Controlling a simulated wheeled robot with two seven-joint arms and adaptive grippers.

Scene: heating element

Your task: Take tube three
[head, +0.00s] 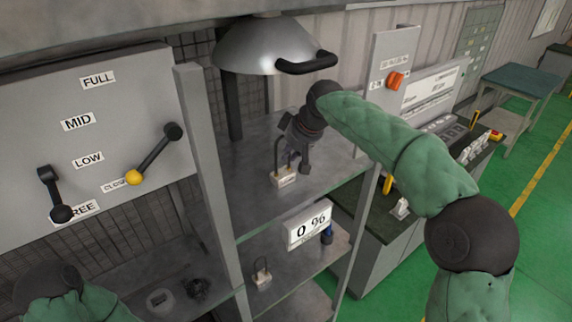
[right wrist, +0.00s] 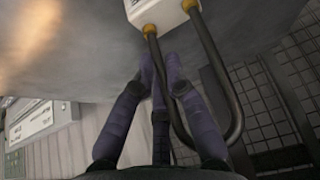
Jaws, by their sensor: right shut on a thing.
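A dark U-shaped tube (head: 278,150) stands upright on a small white labelled block (head: 284,179) on the upper shelf; the label is too small to read. In the right wrist view the tube (right wrist: 222,85) joins the white block (right wrist: 160,12) through brass-coloured ends. My right gripper (head: 294,157) is at the tube, and its fingers (right wrist: 160,68) are shut around one leg near the block. A similar smaller-looking tube (head: 262,274) stands on the lower shelf. My left arm shows at the lower left; its gripper is out of view.
A metal dome with a black handle (head: 306,64) hangs above the shelf. A "0 %" sign (head: 309,226) is at the lower shelf. A lever panel (head: 98,130) is at left. Shelf posts (head: 205,170) stand close by. Green floor is open at right.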

